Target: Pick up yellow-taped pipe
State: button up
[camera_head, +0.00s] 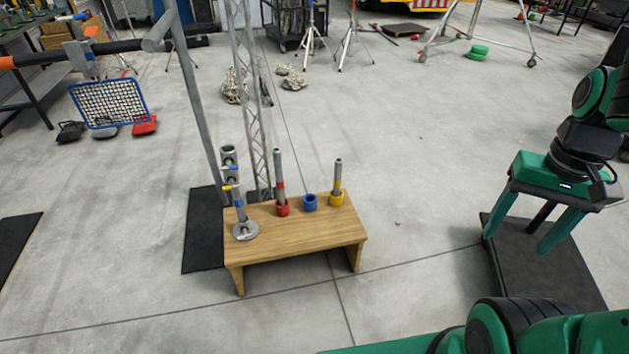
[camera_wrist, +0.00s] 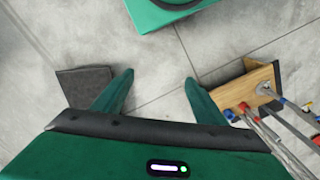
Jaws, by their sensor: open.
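A grey pipe with yellow tape (camera_head: 337,176) stands upright in a yellow cup (camera_head: 337,199) at the right of a small wooden bench (camera_head: 300,233). A red-taped pipe (camera_head: 279,172) stands in a red cup (camera_head: 282,208), with an empty-looking blue cup (camera_head: 310,203) between them. My gripper (camera_head: 519,240) is open, empty and pointing down, well to the right of the bench. In the wrist view my gripper (camera_wrist: 159,78) has bare floor between its fingers; the bench (camera_wrist: 242,87) and pipes are partly cut off at the right.
A dark mat (camera_head: 203,230) lies left of the bench, and another dark mat (camera_head: 550,272) lies beneath my gripper. A lattice truss (camera_head: 252,110) and a grey pole (camera_head: 192,90) rise behind the bench. Floor between bench and gripper is clear.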

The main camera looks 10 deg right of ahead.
aim_at(338, 162)
jog(key=k, duration=0.65)
jog(key=z, duration=0.45)
jog(key=i, duration=1.5)
jog(key=u, duration=0.1)
